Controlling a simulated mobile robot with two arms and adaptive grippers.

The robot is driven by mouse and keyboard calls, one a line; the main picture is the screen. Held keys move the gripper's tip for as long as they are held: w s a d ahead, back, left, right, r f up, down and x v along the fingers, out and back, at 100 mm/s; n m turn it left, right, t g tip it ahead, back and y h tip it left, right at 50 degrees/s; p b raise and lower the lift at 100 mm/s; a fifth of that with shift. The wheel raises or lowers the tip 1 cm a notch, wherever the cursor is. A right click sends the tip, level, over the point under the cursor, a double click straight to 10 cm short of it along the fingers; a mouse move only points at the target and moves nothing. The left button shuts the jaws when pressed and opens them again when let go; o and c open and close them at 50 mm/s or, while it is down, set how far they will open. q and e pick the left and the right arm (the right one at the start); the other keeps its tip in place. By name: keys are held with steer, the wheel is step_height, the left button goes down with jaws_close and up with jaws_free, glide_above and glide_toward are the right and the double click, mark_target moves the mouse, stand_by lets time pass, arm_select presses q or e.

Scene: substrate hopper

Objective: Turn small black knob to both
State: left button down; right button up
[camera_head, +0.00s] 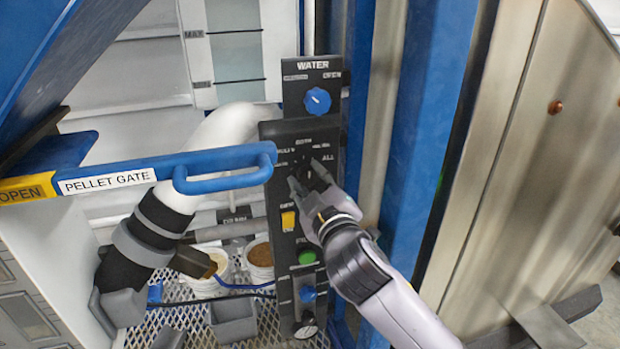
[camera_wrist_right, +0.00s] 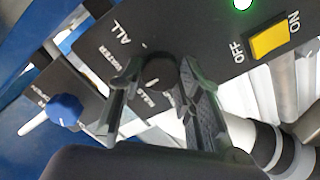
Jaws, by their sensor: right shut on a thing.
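The small black knob (camera_wrist_right: 158,72) sits on the black control panel (camera_head: 285,130), among labels that include BOTH at the top and ALL at the right. My right gripper (camera_head: 306,175) reaches the panel from the lower right and is shut on the knob. In the right wrist view, the fingers of my right gripper (camera_wrist_right: 155,80) stand on both sides of the knob. The fingers hide much of the knob in the head view, and I cannot tell which label it points to. My left gripper is not in view.
A blue WATER knob (camera_head: 317,101) is above. A yellow switch (camera_head: 289,221), a green button (camera_head: 307,257) and a blue knob (camera_head: 307,294) are below. The blue PELLET GATE handle (camera_head: 225,182) juts out close at left. A blue post (camera_head: 430,130) stands at right.

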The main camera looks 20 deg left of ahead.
steer(key=o, duration=1.2)
steer(key=shift+c, duration=0.2)
steer(key=v, duration=1.2)
